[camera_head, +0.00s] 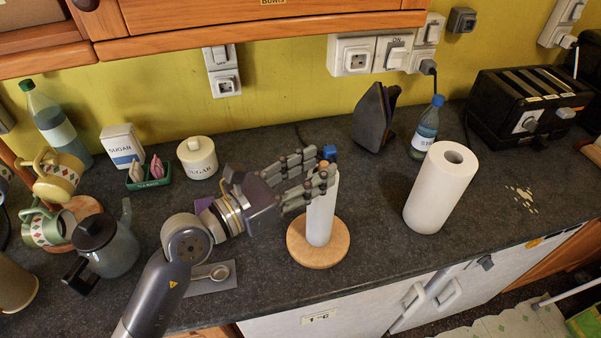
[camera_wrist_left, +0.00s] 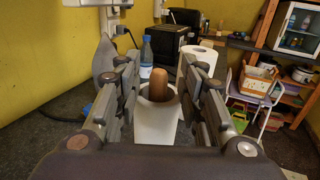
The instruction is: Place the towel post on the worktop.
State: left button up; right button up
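The towel post has a round wooden base (camera_head: 318,250), a narrow white roll (camera_head: 320,220) and a wooden tip. It stands upright at the front middle of the worktop (camera_head: 385,235). I cannot tell whether the base fully touches the surface. My left gripper (camera_head: 318,177) reaches in from the left, one finger on each side of the post's upper part, closed around it. In the left wrist view the wooden tip (camera_wrist_left: 158,84) and white roll (camera_wrist_left: 157,122) sit between the fingers. My right gripper is not in view.
A larger paper roll (camera_head: 436,195) stands to the right, with a blue bottle (camera_head: 425,128) and dark iron (camera_head: 373,118) behind. A teapot (camera_head: 106,245) and mugs crowd the left. A sugar pot (camera_head: 197,157) is behind my arm. A spoon rest (camera_head: 212,279) lies left of the base.

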pick_arm(q)
jog(key=shift+s+a, duration=0.2)
jog(key=shift+a, duration=0.05)
jog(key=b+v, duration=0.3)
jog(key=v, duration=0.8)
jog(key=shift+s, duration=0.2)
jog(key=shift+a+r, duration=0.1)
jog(key=shift+a, duration=0.05)
